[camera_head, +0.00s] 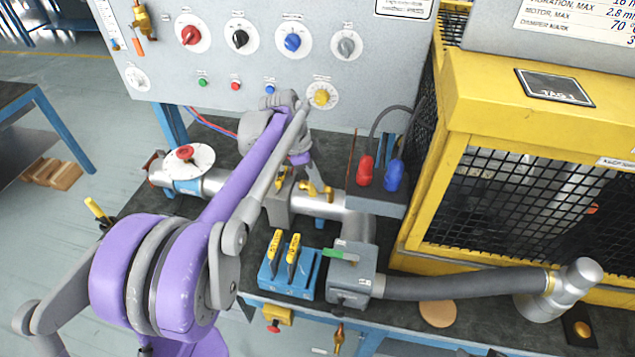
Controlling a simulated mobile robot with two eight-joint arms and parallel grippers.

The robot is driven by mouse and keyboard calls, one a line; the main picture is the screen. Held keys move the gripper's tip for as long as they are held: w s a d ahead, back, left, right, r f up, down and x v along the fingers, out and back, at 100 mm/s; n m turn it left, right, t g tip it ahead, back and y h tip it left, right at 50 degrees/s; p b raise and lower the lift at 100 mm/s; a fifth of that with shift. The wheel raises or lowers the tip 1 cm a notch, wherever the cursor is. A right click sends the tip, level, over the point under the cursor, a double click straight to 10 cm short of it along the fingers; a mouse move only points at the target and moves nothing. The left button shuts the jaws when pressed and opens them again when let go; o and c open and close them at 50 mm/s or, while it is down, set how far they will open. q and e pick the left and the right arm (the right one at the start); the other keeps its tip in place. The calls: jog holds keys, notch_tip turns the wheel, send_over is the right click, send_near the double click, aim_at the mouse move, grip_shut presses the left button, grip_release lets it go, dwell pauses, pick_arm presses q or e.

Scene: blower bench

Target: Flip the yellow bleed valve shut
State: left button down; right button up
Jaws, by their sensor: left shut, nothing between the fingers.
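A small yellow valve lever (321,190), which looks like the bleed valve, sits on top of the silver pipe (322,206) in the middle of the bench. Its exact handle angle is hard to tell at this size. My purple and grey left arm reaches in from the lower left, bends near the panel and comes down towards the pipe. My left gripper (311,176) is shut and empty, just above and close to the yellow lever. I cannot tell whether it touches the lever. My right gripper is not in view.
A red and a blue plug (394,173) stand to the right of the valve. A blue rack (287,281) with yellow-handled tools is in front. The grey knob panel (215,75) rises behind, and a yellow mesh cage (500,120) bounds the right side.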

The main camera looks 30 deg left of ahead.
pick_arm(q)
jog(key=shift+w+a, duration=0.1)
jog(key=shift+w, duration=0.1)
notch_tip(320, 180, up, 10)
jog(key=shift+w+d+f+p, duration=0.15)
jog(key=shift+d+f+p, duration=0.1)
jog(key=shift+d+p, duration=0.1)
dwell(0.4)
dwell(0.4)
